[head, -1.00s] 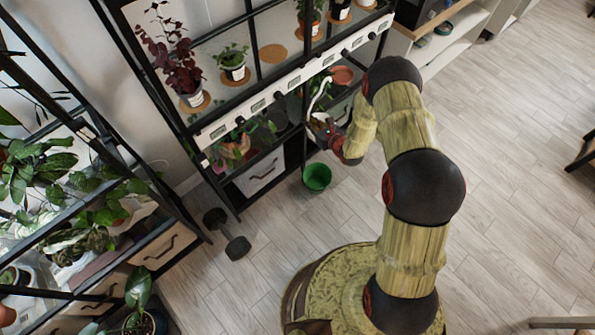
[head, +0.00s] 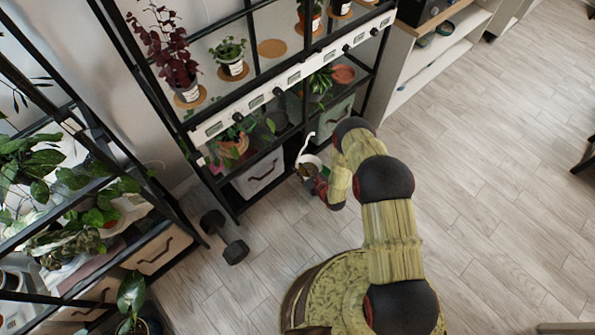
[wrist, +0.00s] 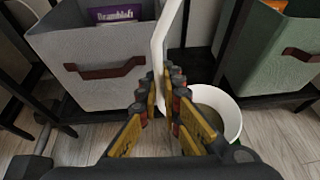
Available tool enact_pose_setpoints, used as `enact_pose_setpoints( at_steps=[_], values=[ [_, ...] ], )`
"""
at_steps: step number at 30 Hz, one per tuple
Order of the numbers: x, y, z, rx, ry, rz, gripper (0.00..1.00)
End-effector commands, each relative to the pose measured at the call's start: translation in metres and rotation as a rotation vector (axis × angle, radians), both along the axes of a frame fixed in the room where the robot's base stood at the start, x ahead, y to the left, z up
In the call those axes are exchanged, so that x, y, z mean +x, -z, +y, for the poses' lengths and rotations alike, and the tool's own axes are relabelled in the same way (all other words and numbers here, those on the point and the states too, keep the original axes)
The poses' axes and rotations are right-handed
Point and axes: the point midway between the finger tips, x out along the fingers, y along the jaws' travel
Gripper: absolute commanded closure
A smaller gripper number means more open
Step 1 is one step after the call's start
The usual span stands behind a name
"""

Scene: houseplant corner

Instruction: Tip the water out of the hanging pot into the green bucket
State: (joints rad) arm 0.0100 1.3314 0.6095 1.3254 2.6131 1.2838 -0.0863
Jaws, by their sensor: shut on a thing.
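The white hanging pot (head: 311,160) is at the front of the shelf rack in the head view, its curved white hanger rising from it. In the wrist view, my gripper (wrist: 166,90) is shut on the pot's white hanger (wrist: 162,45). The pot (wrist: 232,116) hangs below and right of the fingers, with a dull brownish-grey inside; I cannot tell the water level or any slight tilt. My gripper (head: 319,184) is partly hidden by my arm in the head view. The green bucket is almost wholly hidden; a green sliver (wrist: 240,149) shows under the pot in the wrist view.
The black shelf rack with potted plants stands just behind the pot. A grey drawer bin (wrist: 105,65) and a green bin (wrist: 275,50) sit in its lower level. A dumbbell (head: 225,237) lies on the floor to the left. The floor on the right is open.

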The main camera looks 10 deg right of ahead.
Motion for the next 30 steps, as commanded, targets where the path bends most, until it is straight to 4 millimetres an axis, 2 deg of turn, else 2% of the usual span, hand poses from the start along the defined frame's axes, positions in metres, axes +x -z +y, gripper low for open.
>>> enact_pose_setpoints(
  at_steps=[17, 19, 30],
  values=[
    [-0.003, 0.041, 0.001, -0.002, -0.002, -0.002, 1.00],
    [0.001, 0.033, -0.005, 0.035, 0.001, 0.012, 1.00],
    [0.013, 0.018, -0.029, 0.218, 0.001, 0.102, 1.00]
  ],
)
